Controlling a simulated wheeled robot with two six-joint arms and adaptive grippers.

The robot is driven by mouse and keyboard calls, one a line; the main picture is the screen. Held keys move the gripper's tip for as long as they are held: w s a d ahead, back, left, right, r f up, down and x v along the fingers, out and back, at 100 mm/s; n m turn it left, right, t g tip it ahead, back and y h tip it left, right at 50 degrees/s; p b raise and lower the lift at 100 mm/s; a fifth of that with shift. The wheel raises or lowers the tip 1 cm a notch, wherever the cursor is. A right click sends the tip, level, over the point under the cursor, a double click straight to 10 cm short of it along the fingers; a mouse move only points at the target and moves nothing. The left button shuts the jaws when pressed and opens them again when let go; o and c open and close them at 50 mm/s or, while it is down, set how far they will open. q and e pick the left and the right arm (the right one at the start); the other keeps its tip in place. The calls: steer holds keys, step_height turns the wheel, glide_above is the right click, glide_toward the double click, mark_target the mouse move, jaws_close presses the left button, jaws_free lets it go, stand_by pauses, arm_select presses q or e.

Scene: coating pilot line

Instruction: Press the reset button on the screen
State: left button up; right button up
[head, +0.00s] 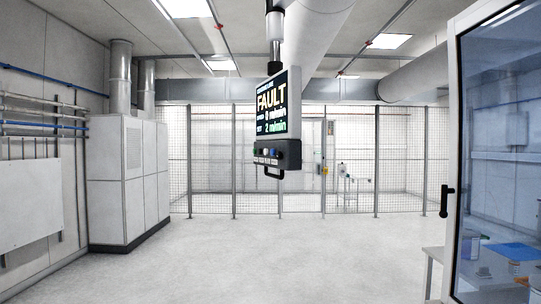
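The labels under the buttons are too small to read, so I cannot tell which one is the reset button. A black handle (274,174) sticks out below the panel. Neither of my grippers is in view.
The pale floor (250,255) is clear in front of the screen. A mesh fence (225,165) stands behind it. Grey cabinets (128,182) stand at the left. A glass door (497,150) with a black handle and a small table (432,252) are at the right.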

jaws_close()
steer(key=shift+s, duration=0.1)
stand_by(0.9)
